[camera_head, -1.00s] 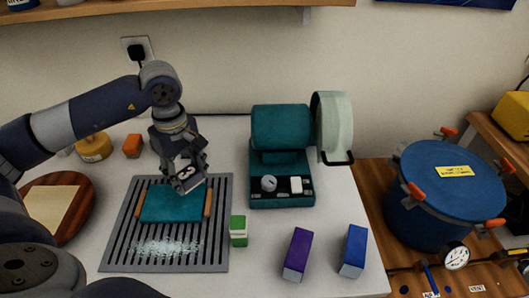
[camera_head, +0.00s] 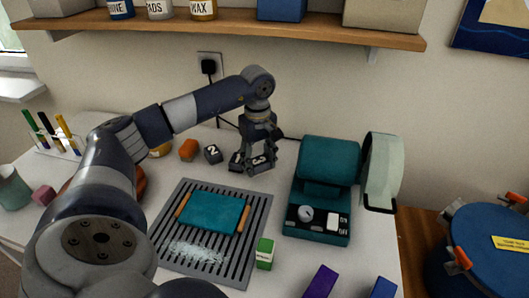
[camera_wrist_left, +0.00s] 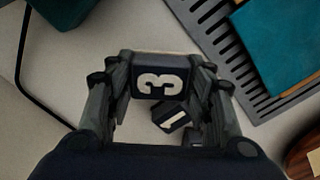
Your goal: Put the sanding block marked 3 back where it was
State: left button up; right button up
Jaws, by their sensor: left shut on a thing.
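My left gripper (camera_head: 260,157) is shut on the dark sanding block marked 3 (camera_wrist_left: 160,80). In the head view that block (camera_head: 260,163) is at the back of the table, left of the teal machine. The sanding block marked 1 (camera_head: 237,160) sits right beside it on the left; it also shows in the wrist view (camera_wrist_left: 172,118) just past block 3. The sanding block marked 2 (camera_head: 213,154) is further left. I cannot tell whether block 3 touches the table. My right gripper is not in view.
A slotted grey grate (camera_head: 165,240) with a teal panel (camera_head: 213,212) and white dust lies in front. Green (camera_head: 265,254) and purple (camera_head: 320,282) blocks are near the front.

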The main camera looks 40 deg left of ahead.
aim_at(264, 162)
pick_arm(q)
jog(key=w, duration=0.1)
jog(key=w+a, duration=0.1)
jog(key=w, duration=0.2)
jog(key=shift+a+f, duration=0.25)
notch_tip(264, 162, down, 4)
jog(key=b, duration=0.3)
jog(key=shift+r, duration=0.25)
jog(key=shift+f, duration=0.1)
jog(key=o, duration=0.9)
jog(key=shift+o, duration=0.2)
